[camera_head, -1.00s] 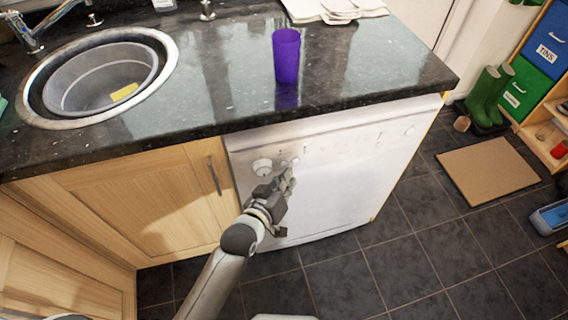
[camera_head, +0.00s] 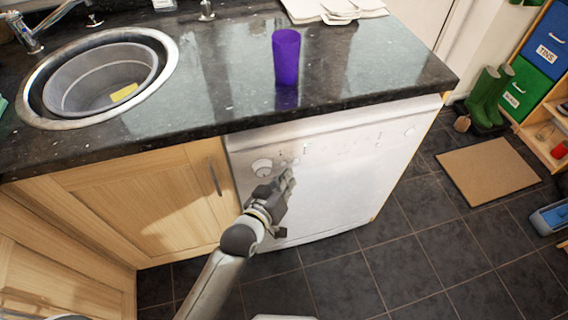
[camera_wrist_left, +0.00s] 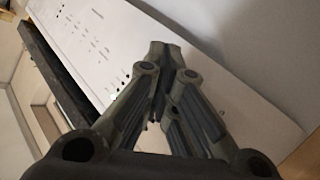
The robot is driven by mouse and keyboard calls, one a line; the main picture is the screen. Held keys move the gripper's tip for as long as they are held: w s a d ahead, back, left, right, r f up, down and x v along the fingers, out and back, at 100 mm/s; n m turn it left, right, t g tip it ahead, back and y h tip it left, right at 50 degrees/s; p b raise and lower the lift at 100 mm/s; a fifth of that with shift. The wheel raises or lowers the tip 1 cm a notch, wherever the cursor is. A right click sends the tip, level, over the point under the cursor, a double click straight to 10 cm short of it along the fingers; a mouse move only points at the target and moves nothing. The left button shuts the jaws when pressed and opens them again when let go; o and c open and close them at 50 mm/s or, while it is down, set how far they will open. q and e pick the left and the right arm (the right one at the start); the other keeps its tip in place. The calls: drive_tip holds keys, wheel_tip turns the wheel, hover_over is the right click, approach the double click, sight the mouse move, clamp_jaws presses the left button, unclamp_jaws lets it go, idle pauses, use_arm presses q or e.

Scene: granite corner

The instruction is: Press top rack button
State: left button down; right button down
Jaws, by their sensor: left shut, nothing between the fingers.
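The white dishwasher (camera_head: 345,165) stands under the counter. Its control panel along the top has a round knob (camera_head: 262,166) at the left and small marks and buttons (camera_head: 306,148) to the right of it. My left gripper (camera_head: 290,174) is shut and empty, its fingertips in front of the panel, just right of and a little below the knob. In the left wrist view the shut fingertips (camera_wrist_left: 158,50) lie over the white front, with a row of small panel marks (camera_wrist_left: 97,38) beside them. I cannot tell whether the tips touch the panel. The fingers hide part of the front.
The dark granite counter (camera_head: 215,75) overhangs the panel, with a purple cup (camera_head: 287,57) near its edge. A wooden cupboard door (camera_head: 140,200) with a handle is left of the dishwasher. The tiled floor (camera_head: 410,240) in front is clear; a brown mat (camera_head: 488,170) lies at right.

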use_arm(q)
drive_tip(key=shift+w, duration=0.15)
drive_tip(key=shift+w+a, duration=0.15)
drive_tip(key=shift+w, duration=0.15)
idle(0.3)
drive_tip(key=shift+w, duration=0.15)
idle(0.3)
drive_tip(key=shift+p, duration=0.4)
drive_tip(key=shift+s+p, duration=0.35)
drive_tip(key=shift+s, duration=0.25)
drive_tip(key=s+d+p, duration=0.2)
drive_tip(key=s+p, duration=0.1)
drive_tip(key=s, duration=0.2)
drive_tip(key=shift+s, duration=0.35)
